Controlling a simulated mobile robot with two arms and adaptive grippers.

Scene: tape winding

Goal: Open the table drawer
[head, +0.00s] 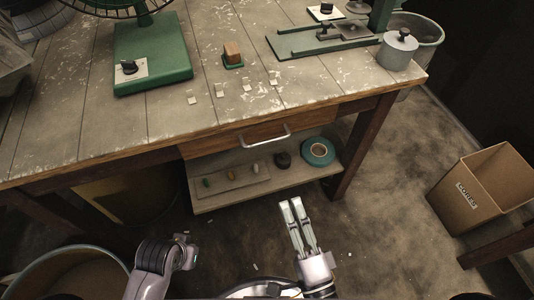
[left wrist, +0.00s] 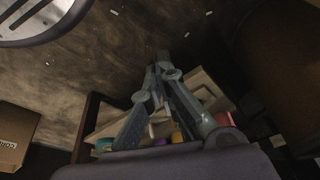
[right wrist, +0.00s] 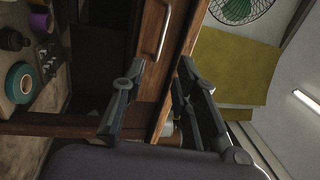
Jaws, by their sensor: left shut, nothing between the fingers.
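The drawer (head: 225,143) is a wooden front under the workbench top, flush with the table and closed. Its metal bar handle (head: 265,136) runs across the front. My right gripper (head: 291,203) is below and in front of the handle, apart from it, open and empty. In the right wrist view the handle (right wrist: 156,36) lies beyond the open fingers (right wrist: 160,66). My left gripper (left wrist: 160,66) is shut and empty, low and left of the drawer; the head view shows little of its fingers.
A lower shelf (head: 215,203) under the drawer holds tape rolls, including a teal one (head: 318,151), and small coloured pieces. A green-based fan (head: 155,75) and a wooden block (head: 232,50) stand on the tabletop. A cardboard box (head: 480,195) stands at right.

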